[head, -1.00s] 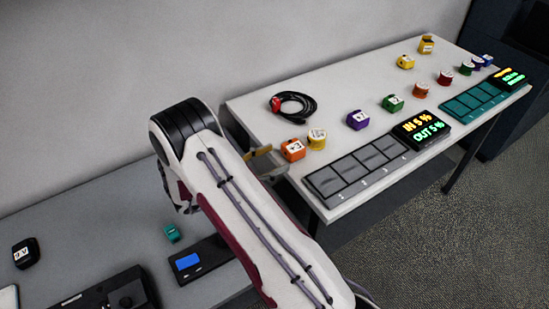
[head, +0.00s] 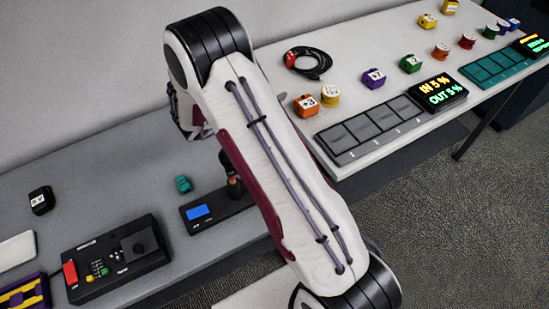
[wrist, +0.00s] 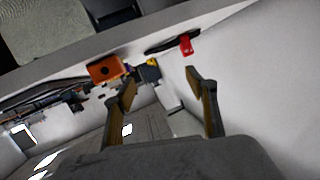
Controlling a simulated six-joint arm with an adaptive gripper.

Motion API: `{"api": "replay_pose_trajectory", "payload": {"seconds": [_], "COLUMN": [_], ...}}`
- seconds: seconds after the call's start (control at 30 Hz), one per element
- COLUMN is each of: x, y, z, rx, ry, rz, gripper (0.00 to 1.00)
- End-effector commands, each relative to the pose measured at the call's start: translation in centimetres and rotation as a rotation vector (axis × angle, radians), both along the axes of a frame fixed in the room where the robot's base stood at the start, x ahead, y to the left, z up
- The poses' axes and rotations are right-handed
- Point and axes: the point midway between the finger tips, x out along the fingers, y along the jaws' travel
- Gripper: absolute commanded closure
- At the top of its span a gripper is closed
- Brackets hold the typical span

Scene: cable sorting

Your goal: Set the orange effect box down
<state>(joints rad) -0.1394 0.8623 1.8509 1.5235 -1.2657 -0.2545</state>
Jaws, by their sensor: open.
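The orange effect box (head: 306,105) has a white label and sits upright on the white table (head: 365,60), next to a yellow round box (head: 330,95). In the wrist view the orange box (wrist: 105,69) shows beyond my fingers, clear of them. My gripper (wrist: 165,106) is open, with two tan-padded fingers apart and nothing between them. In the head view my own arm hides most of the gripper.
A coiled black cable with a red plug (head: 308,62) lies behind. Purple (head: 374,77) and green (head: 411,63) boxes stand further right. A lower grey table (head: 110,185) holds a controller (head: 115,262).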

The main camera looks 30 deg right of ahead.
Motion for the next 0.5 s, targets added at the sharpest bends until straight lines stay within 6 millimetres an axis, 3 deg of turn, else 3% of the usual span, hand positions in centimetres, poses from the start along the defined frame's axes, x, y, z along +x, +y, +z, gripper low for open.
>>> {"api": "replay_pose_trajectory", "payload": {"seconds": [0.2,0.5], "x": [3.5,6.4], "y": [1.9,5.8], "z": [3.8,9.1], "rx": [0.115,0.249], "ry": [-0.068,-0.118], "rz": [0.171,0.413], "gripper": [0.44,0.44]}}
